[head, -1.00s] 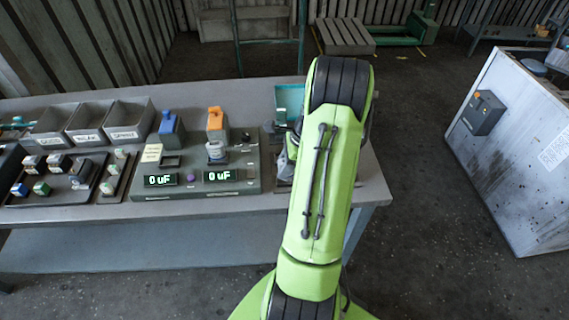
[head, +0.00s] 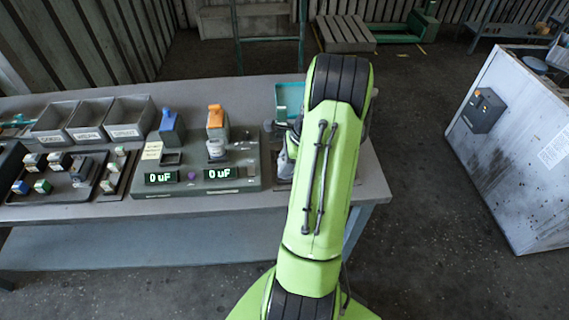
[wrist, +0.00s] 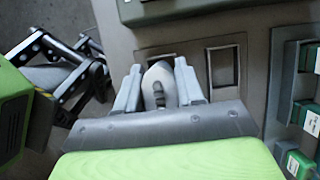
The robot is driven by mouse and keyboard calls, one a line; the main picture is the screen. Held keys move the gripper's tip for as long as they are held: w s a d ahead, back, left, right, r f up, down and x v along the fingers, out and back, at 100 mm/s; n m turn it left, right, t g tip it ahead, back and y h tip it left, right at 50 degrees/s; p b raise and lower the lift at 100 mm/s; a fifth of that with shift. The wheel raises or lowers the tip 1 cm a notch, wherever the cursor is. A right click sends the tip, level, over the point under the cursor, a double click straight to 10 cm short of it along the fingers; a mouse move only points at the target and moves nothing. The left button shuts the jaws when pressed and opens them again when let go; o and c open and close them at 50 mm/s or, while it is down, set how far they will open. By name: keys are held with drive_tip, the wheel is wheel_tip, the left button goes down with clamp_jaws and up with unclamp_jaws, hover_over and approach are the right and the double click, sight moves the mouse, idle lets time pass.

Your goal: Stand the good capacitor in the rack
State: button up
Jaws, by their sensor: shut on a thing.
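In the wrist view my gripper (wrist: 156,78) is shut on a pale grey, rounded capacitor (wrist: 158,72) with a dark fitting on its near side. The capacitor sits between the two grey fingers, above a grey panel with rectangular frames. One empty frame (wrist: 222,68) shows just right of the gripper; another is partly hidden behind the capacitor. I cannot tell whether the capacitor touches the panel, or whether this panel is the rack. In the head view my green arm hides most of the gripper and the work spot at the table's right end.
The tester (head: 240,185) shows two "0 uF" displays, with a blue clamp (head: 170,126), an orange clamp (head: 217,118) and a round grey part (head: 216,149). Labelled bins (head: 90,133) and trays of small parts (head: 62,190) stand left. A teal bin (head: 289,95) is behind my arm.

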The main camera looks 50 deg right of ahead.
drive_tip(key=shift+f+b, duration=0.5)
drive_tip(key=shift+f, duration=0.35)
drive_tip(key=o, duration=1)
drive_tip(key=shift+c, duration=0.2)
drive_tip(key=p+v, duration=0.4)
drive_tip(key=v, duration=1.1)
drive_tip(key=shift+s+r, duration=0.2)
drive_tip(key=shift+r, duration=0.15)
